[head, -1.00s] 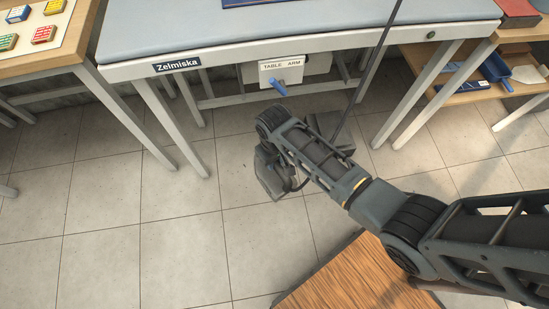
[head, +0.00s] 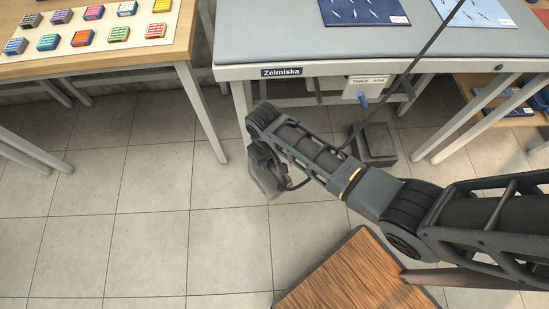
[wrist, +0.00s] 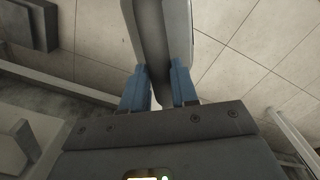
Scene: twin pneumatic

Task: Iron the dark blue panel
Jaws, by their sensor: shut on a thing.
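The dark blue panel (head: 362,11) lies on the grey padded top of the Zelmiska table (head: 300,38), with small white marks and a white tag at its corner. My gripper (wrist: 160,72) has blue fingers shut on a dark grey thing (wrist: 150,35) with a paler edge, probably the iron; its full shape is cut off in the wrist view. In the head view it hangs as a grey shape (head: 268,178) at the end of my arm, above the floor, in front of and below the table, apart from the panel.
A light blue panel (head: 476,12) lies right of the dark blue one. A white box marked TABLE ARM (head: 366,87) with a blue lever hangs under the table edge. A dark block (head: 376,146) stands on the floor. A wooden table (head: 150,50) holds several coloured boxes. Floor at left is clear.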

